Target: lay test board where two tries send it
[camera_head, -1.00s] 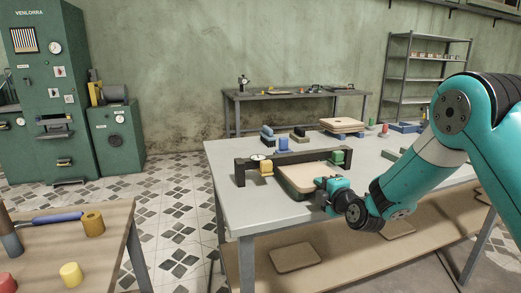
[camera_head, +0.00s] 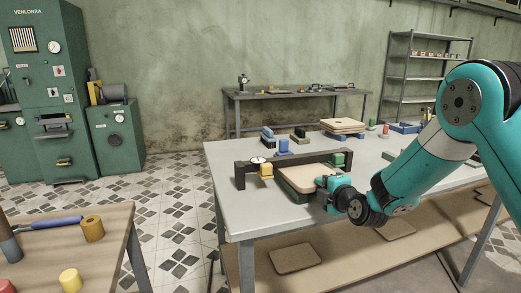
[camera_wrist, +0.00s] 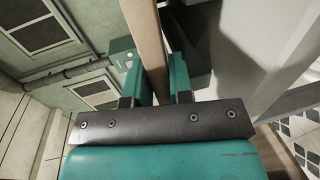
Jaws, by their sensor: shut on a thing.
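A light wooden board (camera_head: 306,177) with rounded corners is at the front of the grey table, beside a dark bar fixture (camera_head: 300,158). My gripper (camera_head: 328,187) is shut on the board's right edge. In the wrist view the board (camera_wrist: 146,40) shows edge-on as a brown strip between the two teal fingers (camera_wrist: 157,85). A dark green form (camera_head: 291,191) shows under the board's left side; I cannot tell whether the board touches it. The fixture carries a round dial (camera_head: 258,159), a yellow block (camera_head: 266,170) and a green block (camera_head: 338,159). A blue block (camera_head: 283,146) is by the bar.
More boards lie on the lower shelf (camera_head: 295,258). A wooden table (camera_head: 100,250) with a yellow cylinder is front left. The table's left front is clear.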

